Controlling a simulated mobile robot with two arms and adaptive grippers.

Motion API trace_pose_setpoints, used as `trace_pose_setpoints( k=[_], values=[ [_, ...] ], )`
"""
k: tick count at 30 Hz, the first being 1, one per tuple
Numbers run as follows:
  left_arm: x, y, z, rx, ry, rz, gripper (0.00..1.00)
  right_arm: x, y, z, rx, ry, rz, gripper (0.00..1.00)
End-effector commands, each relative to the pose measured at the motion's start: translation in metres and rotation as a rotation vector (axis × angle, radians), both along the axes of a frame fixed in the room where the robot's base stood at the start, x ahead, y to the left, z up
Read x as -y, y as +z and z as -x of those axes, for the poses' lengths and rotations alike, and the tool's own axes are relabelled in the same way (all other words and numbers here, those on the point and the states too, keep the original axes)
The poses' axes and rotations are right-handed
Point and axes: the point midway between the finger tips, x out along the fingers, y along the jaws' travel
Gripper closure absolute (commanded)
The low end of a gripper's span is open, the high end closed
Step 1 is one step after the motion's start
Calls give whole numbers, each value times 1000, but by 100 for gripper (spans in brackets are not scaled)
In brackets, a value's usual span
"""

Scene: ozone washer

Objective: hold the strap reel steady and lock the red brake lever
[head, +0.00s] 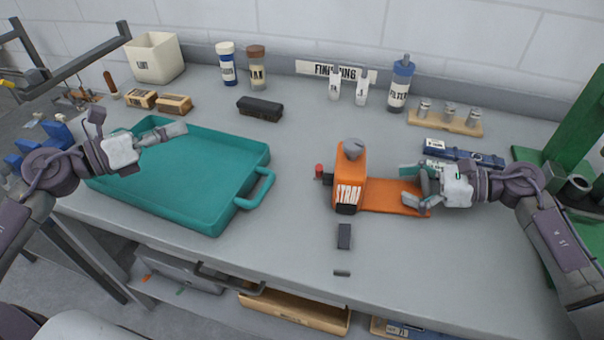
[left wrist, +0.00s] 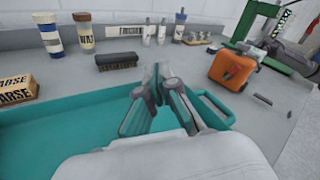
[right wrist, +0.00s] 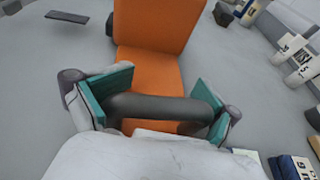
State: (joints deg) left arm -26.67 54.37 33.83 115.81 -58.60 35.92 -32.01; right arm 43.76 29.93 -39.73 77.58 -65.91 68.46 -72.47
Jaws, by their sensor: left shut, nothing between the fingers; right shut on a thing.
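The orange strap reel (head: 351,165) stands upright on the bench, with a grey knob on top and an orange base plate reaching right. It also shows in the left wrist view (left wrist: 233,68) and right wrist view (right wrist: 160,25). The red brake lever (head: 319,170) sticks out from its left side. My right gripper (head: 411,186) is over the base plate. In the right wrist view its teal pads (right wrist: 160,105) press the two ends of the reel's dark grey bar (right wrist: 160,108). My left gripper (head: 178,130) is shut and empty above the teal tray, well left of the reel.
The teal tray (head: 262,188) fills the bench's left part. A dark brush (head: 260,108) lies behind it. Small dark pieces (head: 344,236) lie in front of the reel. Bottles (head: 400,85) line the back, and a green press (head: 575,135) stands right. Bench between tray and reel is clear.

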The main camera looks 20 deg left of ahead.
Motion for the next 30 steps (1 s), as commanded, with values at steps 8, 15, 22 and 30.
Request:
trace_pose_setpoints(
  k=[8,15,22,30],
  values=[
    [126,-25,57,36,-286,-394,100,0,-2,1,-5,0,3,33],
    [150,-32,75,58,-342,-509,100,0,-2,1,-5,0,3,33],
    [150,-32,75,59,-341,-512,100,0,-2,1,-6,1,3,33],
    [156,-34,70,61,-341,-511,100,0,-2,1,-6,1,3,34]
  ],
)
